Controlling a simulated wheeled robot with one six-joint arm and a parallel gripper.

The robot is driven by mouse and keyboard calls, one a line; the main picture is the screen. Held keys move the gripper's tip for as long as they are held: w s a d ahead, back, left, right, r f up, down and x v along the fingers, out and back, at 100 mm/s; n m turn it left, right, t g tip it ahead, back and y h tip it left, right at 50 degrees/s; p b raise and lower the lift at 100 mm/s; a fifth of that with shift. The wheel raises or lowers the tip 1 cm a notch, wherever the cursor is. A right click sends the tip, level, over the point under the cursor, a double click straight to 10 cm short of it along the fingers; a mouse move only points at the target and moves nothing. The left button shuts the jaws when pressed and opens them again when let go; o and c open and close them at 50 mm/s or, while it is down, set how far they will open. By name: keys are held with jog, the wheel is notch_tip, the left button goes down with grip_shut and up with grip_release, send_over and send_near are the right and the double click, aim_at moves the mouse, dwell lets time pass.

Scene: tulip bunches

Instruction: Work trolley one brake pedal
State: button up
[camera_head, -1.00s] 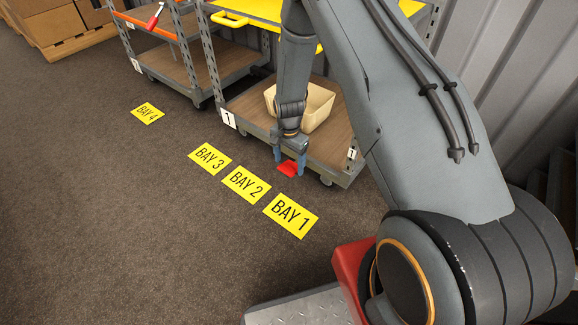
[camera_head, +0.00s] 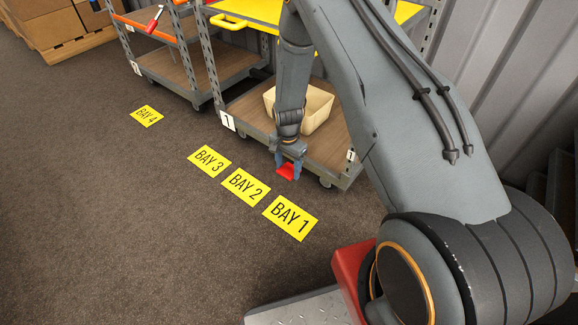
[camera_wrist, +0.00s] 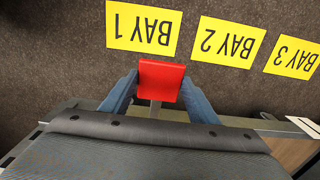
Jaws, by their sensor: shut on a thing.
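Trolley one, the yellow-topped trolley, carries number 1 plates (camera_head: 227,121) and stands against the wall. Its red brake pedal (camera_head: 286,172) sticks out low at the front edge. In the wrist view the pedal (camera_wrist: 161,80) is a red flat plate on a grey stem, between my blue fingers. My gripper (camera_head: 287,168) points down at the trolley's front edge and is shut on the pedal, one finger at each side. The finger tips partly hide the pedal's sides in the head view.
A cream bin (camera_head: 304,108) stands on trolley one's lower shelf. An orange-railed trolley (camera_head: 183,72) stands to the left. Yellow floor labels BAY 1 (camera_head: 290,217), BAY 2 (camera_head: 245,185), BAY 3 (camera_head: 209,161) and BAY 4 (camera_head: 147,116) lie on clear dark floor.

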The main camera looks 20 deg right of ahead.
aim_at(286, 172)
jog(key=shift+s+a+f, duration=0.2)
jog(key=shift+f, duration=0.45)
jog(key=shift+s+a+f, duration=0.15)
jog(key=shift+s+f, duration=0.05)
jog(key=shift+f, duration=0.4)
jog(key=shift+s+a+f, duration=0.2)
jog(key=shift+f, duration=0.45)
jog(key=o, duration=1.5)
jog(key=shift+a, duration=0.2)
jog(key=shift+w+d+r, duration=0.1)
jog(key=shift+w+d, duration=0.05)
jog(key=shift+d, duration=0.15)
jog(key=shift+r+p, duration=0.25)
jog(key=shift+p, duration=0.1)
jog(key=shift+r+p, duration=1.05)
jog(key=shift+r, duration=2.55)
